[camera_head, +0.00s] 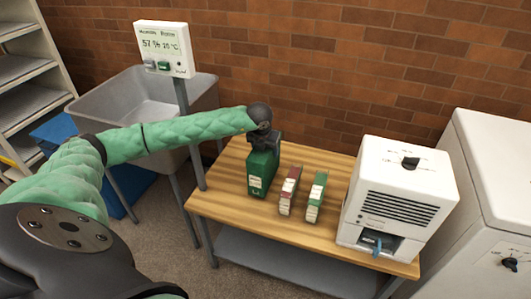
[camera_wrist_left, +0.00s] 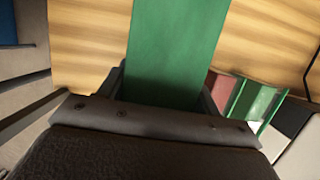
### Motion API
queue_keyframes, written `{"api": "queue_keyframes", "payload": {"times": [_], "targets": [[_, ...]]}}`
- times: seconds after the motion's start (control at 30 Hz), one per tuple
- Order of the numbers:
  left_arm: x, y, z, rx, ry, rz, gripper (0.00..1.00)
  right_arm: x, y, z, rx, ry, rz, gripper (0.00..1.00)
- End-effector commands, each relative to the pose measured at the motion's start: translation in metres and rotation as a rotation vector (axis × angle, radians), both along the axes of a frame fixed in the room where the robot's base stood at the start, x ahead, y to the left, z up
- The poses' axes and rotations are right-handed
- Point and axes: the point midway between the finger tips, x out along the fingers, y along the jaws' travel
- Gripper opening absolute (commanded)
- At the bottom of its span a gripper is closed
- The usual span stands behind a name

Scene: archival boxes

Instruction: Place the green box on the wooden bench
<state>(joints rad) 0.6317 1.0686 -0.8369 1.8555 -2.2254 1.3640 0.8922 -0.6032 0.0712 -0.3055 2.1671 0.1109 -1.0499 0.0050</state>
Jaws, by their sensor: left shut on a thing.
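The green box (camera_head: 262,170) is upright at the left part of the wooden bench (camera_head: 228,208), with a pale label on its front. It appears to be at the bench top; I cannot tell whether its base touches the wood. My left gripper (camera_head: 263,135) is shut on the upper part of the green box, reaching in from the left. In the left wrist view the green box (camera_wrist_left: 175,50) extends out from between the fingers (camera_wrist_left: 160,95), over the wood surface (camera_wrist_left: 270,40). My right gripper is not in view.
A red box (camera_head: 290,190) and a smaller green-and-white box (camera_head: 315,196) stand right of the held box. A white device (camera_head: 400,195) fills the bench's right end. A display on a post (camera_head: 162,50) and a grey bin (camera_head: 110,100) stand left. A brick wall is behind.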

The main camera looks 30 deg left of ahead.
Motion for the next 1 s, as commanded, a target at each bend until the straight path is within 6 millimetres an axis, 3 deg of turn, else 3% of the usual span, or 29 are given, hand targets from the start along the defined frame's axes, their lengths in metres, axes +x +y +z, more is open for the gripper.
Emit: {"api": "queue_keyframes", "payload": {"times": [0.17, 0.5, 0.53, 0.6, 0.63, 1.0], "targets": [[0.0, 0.0, -0.017, -0.002, -0.001, 0.0, 0.0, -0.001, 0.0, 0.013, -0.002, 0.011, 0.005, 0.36], [0.0, 0.0, -0.018, -0.002, -0.001, -0.001, 0.0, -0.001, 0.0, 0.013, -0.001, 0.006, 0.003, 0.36], [0.0, 0.0, -0.019, -0.001, 0.0, 0.0, 0.67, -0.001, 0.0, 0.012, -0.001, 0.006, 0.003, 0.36], [0.0, 0.0, -0.019, -0.001, 0.0, 0.0, 0.81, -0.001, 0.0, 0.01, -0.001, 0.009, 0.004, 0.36], [0.0, 0.0, -0.019, -0.001, 0.0, 0.0, 0.85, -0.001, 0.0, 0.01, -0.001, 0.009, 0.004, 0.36], [0.0, 0.0, -0.017, -0.001, 0.0, 0.0, 0.85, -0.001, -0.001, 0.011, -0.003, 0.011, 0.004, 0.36]]}}
